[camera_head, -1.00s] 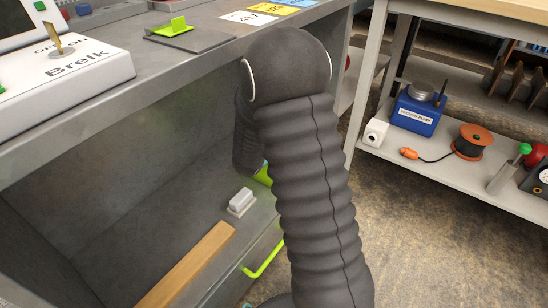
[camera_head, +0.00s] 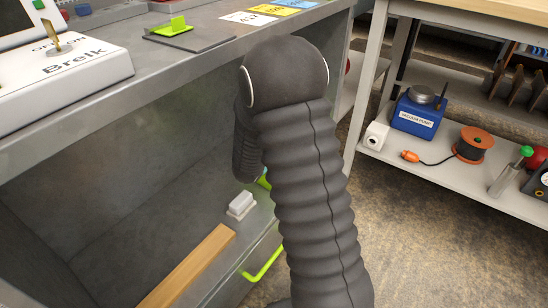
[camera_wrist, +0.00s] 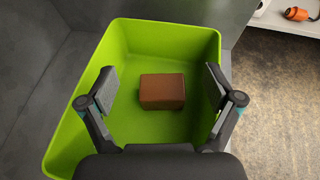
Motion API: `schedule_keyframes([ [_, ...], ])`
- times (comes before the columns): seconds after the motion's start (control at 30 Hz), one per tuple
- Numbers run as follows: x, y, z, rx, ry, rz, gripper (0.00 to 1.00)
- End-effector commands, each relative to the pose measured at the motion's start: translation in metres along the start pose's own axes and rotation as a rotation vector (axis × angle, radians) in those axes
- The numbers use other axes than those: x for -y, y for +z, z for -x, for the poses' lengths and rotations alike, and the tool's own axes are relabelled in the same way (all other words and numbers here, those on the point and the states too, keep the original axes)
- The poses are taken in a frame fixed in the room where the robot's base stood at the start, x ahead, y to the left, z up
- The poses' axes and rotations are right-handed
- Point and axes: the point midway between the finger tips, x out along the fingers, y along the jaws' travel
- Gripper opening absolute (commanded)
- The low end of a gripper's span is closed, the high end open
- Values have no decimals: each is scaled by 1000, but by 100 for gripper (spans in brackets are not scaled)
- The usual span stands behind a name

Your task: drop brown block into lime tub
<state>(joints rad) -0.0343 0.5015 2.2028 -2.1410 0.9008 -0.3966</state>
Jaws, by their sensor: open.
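In the wrist view the brown block (camera_wrist: 162,91) lies inside the lime tub (camera_wrist: 77,83), on its green floor near the middle. My gripper (camera_wrist: 160,84) is open above the tub, with one finger on each side of the block in the picture and a clear gap to it on both sides. In the head view my arm hides the gripper and most of the tub; only a small lime patch of the tub (camera_head: 264,180) shows beside the arm.
A grey bench (camera_head: 190,70) overhangs on the left, with a white box (camera_head: 65,60) on top. A white-grey block (camera_head: 241,203) and a wooden strip (camera_head: 188,268) are on the lower shelf. A rack with a blue vacuum pump (camera_head: 417,117) stands right.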

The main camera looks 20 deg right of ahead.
Motion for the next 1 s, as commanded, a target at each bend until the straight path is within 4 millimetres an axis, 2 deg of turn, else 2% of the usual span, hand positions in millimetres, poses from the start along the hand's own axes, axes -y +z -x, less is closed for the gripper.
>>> schedule_keyframes([
  [0.17, -1, 1, 26, 2, 4, 0, 91],
  [0.4, -1, 1, 74, 2, 4, 0, 91],
  [0.6, -1, 1, 103, 2, 4, 0, 91],
  [0.8, 0, 0, 115, 1, 1, 0, 91],
  [1.0, 0, 0, 116, 1, 0, 0, 91],
])
